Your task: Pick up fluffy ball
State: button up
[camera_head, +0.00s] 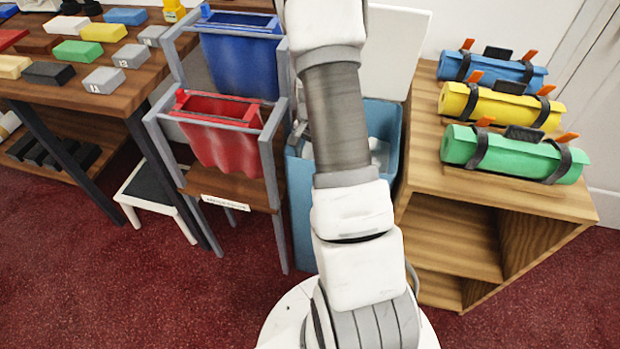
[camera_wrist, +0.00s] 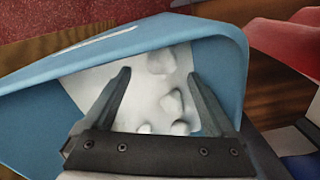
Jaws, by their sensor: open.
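No object is plainly a fluffy ball. Several small whitish lumps lie in the blue bin (camera_head: 302,215), and one pale lump (camera_wrist: 171,102) shows between my fingers in the wrist view. Whether any is the fluffy ball, I cannot tell. My gripper (camera_wrist: 158,74) is open, pointing into the bin mouth, with nothing visibly held. The bin's blue rim (camera_wrist: 232,48) curves around the fingers in the wrist view.
A raised white lid (camera_head: 395,50) stands behind the bin. A rack with red (camera_head: 225,135) and blue (camera_head: 240,62) fabric bags is close on the left. A wooden shelf (camera_head: 500,195) with strapped rolls is close on the right. Red carpet is open at the lower left.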

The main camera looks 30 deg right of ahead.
notch_tip(320, 180, down, 6)
jog(key=shift+w+r+b, duration=0.1)
jog(key=shift+w+b, duration=0.05)
jog(key=shift+b, duration=1)
jog(key=c, duration=0.9)
